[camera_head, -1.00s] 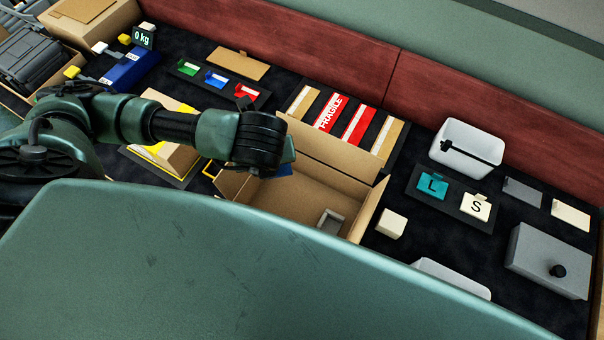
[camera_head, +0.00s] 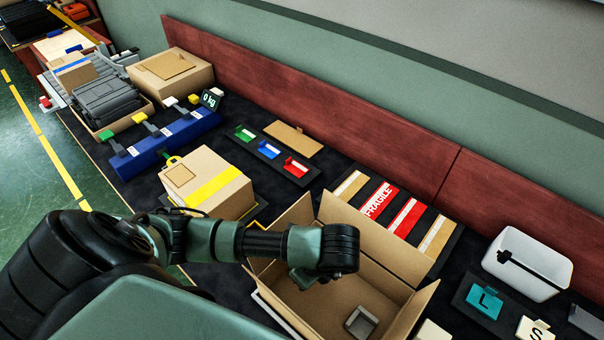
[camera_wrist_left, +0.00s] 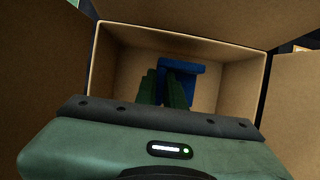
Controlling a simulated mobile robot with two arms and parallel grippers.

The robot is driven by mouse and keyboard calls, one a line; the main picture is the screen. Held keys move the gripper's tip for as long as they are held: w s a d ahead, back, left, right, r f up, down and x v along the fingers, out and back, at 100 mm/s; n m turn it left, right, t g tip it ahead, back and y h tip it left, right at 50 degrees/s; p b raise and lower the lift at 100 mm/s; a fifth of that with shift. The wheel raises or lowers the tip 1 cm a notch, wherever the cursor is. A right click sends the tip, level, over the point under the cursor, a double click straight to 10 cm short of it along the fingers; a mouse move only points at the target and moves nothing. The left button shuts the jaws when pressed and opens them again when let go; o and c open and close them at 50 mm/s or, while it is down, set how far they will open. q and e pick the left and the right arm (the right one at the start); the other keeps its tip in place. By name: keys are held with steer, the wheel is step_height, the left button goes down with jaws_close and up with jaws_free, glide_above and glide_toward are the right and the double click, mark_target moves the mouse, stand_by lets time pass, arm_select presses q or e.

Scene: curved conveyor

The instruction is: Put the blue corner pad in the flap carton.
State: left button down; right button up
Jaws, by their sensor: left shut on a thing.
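The open flap carton (camera_head: 385,283) stands at the lower middle of the head view with its flaps spread. My left gripper is over the carton's left part in that view, and its fingers are hidden behind the wrist. In the left wrist view, the left gripper (camera_wrist_left: 168,84) points down into the carton (camera_wrist_left: 235,92). Its fingers are shut on the blue corner pad (camera_wrist_left: 190,67), which shows beyond the fingertips against the carton's inside. I cannot tell whether the pad touches the floor. My right gripper is out of view.
A grey hollow piece (camera_head: 361,321) lies in the carton. A yellow-taped box (camera_head: 212,183) stands left, with a striped FRAGILE board (camera_head: 397,208) behind. A white bin (camera_head: 527,262) and the L block (camera_head: 484,301) are at right.

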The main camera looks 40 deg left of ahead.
arm_select(q)
step_height(320, 180, down, 2)
steer(key=shift+f, duration=0.35)
steer(key=shift+f+p, duration=0.35)
steer(key=shift+f, duration=1.9)
steer(key=c, duration=1.5)
jaws_free()
